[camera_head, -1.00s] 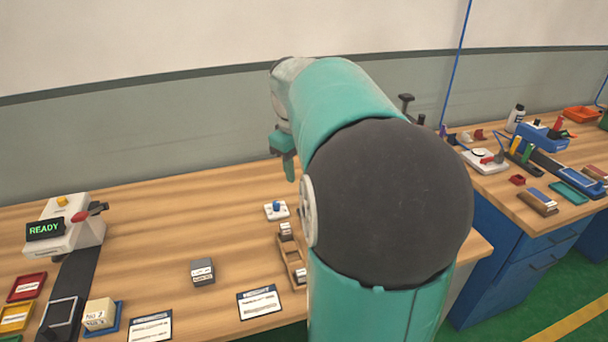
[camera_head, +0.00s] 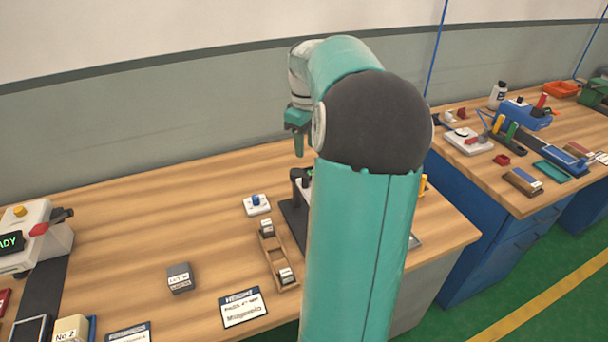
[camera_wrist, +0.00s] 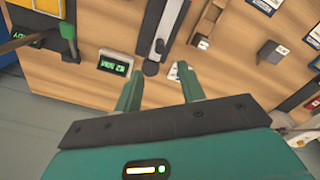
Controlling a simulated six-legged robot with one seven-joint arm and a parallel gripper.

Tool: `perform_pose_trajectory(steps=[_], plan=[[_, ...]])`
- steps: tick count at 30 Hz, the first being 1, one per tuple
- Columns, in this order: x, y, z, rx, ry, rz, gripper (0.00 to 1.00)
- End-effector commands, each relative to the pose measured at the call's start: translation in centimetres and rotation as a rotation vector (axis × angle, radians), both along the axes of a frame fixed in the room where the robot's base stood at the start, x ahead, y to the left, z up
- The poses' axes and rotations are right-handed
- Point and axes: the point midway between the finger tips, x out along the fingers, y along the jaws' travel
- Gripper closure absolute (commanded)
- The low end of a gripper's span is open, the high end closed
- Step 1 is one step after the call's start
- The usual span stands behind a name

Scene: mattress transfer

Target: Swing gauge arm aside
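My gripper (camera_wrist: 160,86) is open in the wrist view, its two green fingers apart with nothing between them. It also shows in the head view (camera_head: 298,142), pointing down above the near bench. Beyond the fingertips is a dark base with a long silver bar (camera_wrist: 168,28) and a black rounded end (camera_wrist: 151,68); this may be the gauge arm, but I cannot be sure. A display with green characters (camera_wrist: 115,63) stands to its left. In the head view the dark base (camera_head: 294,217) is mostly hidden behind my arm.
A small white block with a blue knob (camera_head: 257,204), a wooden rack (camera_head: 267,254), a grey labelled block (camera_head: 180,278) and a card (camera_head: 243,307) lie on the near bench. Bare wood lies behind.

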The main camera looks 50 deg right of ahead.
Motion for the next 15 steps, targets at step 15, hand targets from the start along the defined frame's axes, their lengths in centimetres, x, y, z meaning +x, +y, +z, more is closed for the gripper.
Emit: perform_pose_trajectory(steps=[15], plan=[[0.1, -0.1, -9.8, 0.003, 0.002, 0.002, 0.6]])
